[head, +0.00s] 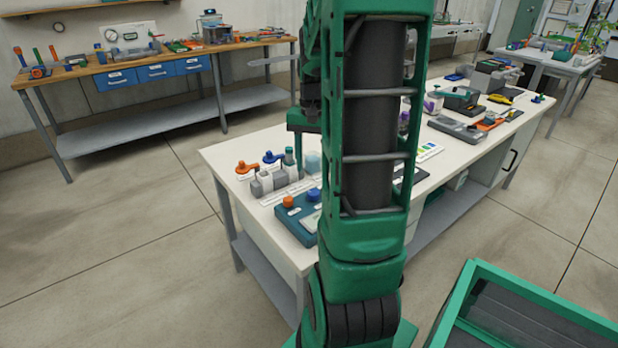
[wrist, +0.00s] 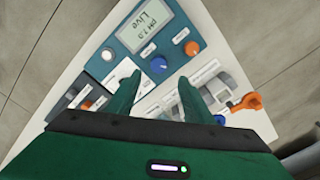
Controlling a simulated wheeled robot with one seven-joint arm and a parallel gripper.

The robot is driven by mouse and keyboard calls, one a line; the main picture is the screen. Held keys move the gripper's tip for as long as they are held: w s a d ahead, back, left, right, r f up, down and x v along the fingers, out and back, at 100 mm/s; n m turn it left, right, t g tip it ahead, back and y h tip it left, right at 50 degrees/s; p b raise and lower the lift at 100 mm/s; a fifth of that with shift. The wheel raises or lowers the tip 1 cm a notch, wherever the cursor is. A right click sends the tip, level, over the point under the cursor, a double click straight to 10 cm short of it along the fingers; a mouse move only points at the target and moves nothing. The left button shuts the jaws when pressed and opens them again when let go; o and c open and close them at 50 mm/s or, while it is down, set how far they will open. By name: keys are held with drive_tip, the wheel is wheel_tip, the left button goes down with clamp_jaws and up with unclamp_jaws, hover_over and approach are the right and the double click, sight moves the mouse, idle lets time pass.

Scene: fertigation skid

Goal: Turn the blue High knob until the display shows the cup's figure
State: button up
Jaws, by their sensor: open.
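The teal control box (wrist: 182,22) has a grey display (wrist: 145,26) that reads "pH 7.0 Live", upside down in the wrist view. The blue knob (wrist: 158,65) and an orange knob (wrist: 192,48) stand on its face, each near a small label too blurred to read. My gripper (wrist: 157,88) is open and empty, its fingertips apart, with the blue knob just beyond the gap between them. In the head view the blue knob (head: 314,194) and orange knob (head: 288,201) show beside my arm. A pale blue cup-like thing (head: 312,161) stands behind; I see no figure on it.
A grey valve block (head: 266,183) with orange (head: 246,167) and blue (head: 272,157) handles stands on the white bench (head: 225,152) by the box. Tools crowd the bench's far end. A wooden workbench (head: 120,74) stands at the back left. The floor between is clear.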

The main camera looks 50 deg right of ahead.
wheel_tip(320, 180, up, 2)
drive_tip(key=shift+r, duration=0.1)
idle(0.6)
drive_tip(key=s+a+n, duration=0.6)
drive_tip(key=s+a, duration=0.8)
drive_tip(key=a, duration=0.3)
drive_tip(key=shift+r, duration=0.1)
